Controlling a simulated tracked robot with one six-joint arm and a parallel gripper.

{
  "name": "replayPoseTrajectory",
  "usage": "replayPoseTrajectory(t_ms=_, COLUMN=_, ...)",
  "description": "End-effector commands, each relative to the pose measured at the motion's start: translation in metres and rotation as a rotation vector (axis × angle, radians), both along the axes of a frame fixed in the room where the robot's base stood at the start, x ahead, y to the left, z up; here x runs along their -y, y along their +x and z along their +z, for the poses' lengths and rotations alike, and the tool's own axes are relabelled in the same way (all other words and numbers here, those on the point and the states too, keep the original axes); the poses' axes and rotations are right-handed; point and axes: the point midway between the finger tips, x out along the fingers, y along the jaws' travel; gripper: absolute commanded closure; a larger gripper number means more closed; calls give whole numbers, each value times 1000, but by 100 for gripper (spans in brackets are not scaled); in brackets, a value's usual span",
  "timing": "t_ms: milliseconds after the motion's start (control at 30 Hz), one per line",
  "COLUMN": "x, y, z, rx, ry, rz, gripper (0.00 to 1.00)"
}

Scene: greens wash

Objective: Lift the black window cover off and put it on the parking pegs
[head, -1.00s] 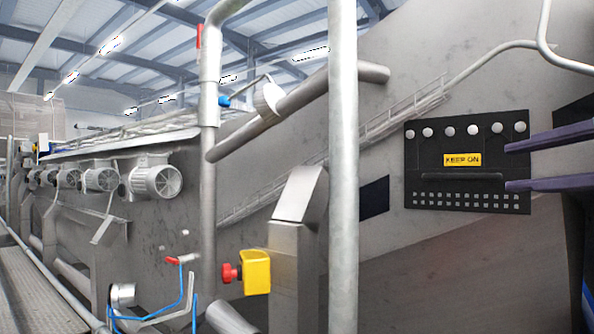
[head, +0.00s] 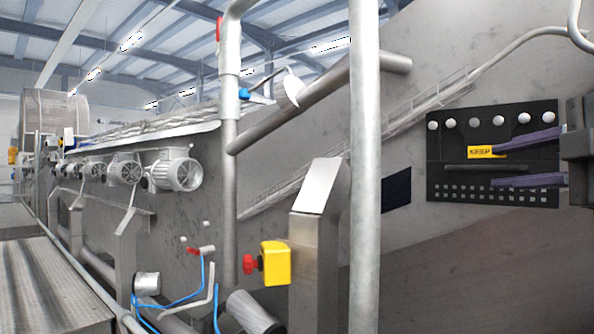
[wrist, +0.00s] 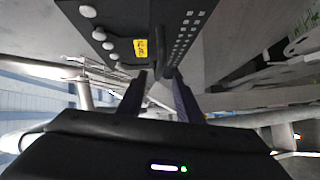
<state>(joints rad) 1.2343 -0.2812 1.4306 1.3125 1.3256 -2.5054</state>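The black window cover (head: 540,197) hangs on the sloping grey steel wall, right of centre in the head view. It has a top row of round pale knobs, a yellow label (head: 480,152), a horizontal bar handle (head: 460,168) and rows of small square holes. My gripper (head: 481,165) is open in front of it, one purple finger above the handle's level and one below. The wrist view also shows the cover (wrist: 115,18), with the handle (wrist: 158,66) between the two spread fingers. Contact with the handle cannot be told. I cannot make out the parking pegs.
A vertical steel pipe (head: 365,200) stands left of the cover, with a dark rectangular patch (head: 396,190) on the wall between them. A post with a yellow box and red button (head: 274,263) stands further left. Several motors (head: 175,170) line the machine.

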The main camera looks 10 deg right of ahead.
Motion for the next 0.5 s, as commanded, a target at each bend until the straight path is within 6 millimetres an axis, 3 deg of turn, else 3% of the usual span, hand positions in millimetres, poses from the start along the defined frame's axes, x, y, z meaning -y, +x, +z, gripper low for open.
replayPoseTrajectory(t_ms=500, x=-1, y=49, z=-6, rx=0, ry=-1, rz=2, gripper=68)
